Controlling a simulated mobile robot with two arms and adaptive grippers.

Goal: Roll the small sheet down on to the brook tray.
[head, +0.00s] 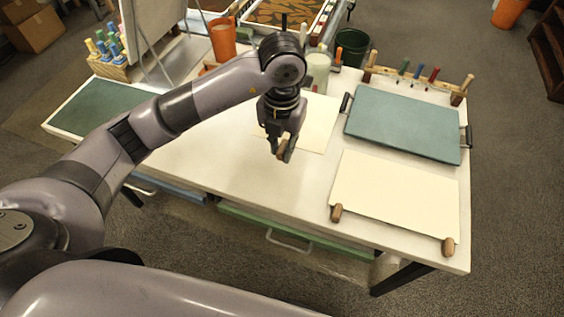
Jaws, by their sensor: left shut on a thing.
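My left gripper (284,147) is shut on a small brown wooden grip at the front edge of the small cream sheet (318,122). The gripper hides part of the sheet, and I cannot tell how far the sheet is off the white table. One blue-green tray with dark side handles (405,122) is right of the sheet. Another blue-green tray with a pale rim (100,106) is at the table's left end. Nothing tells me which is the brook tray. My right gripper is out of view.
A larger cream sheet (393,195) with two wooden grips lies at the front right of the white table (235,176). A rack of coloured tools (420,80), a pale jar (317,72) and an orange cup (222,40) stand behind. The table's front middle is clear.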

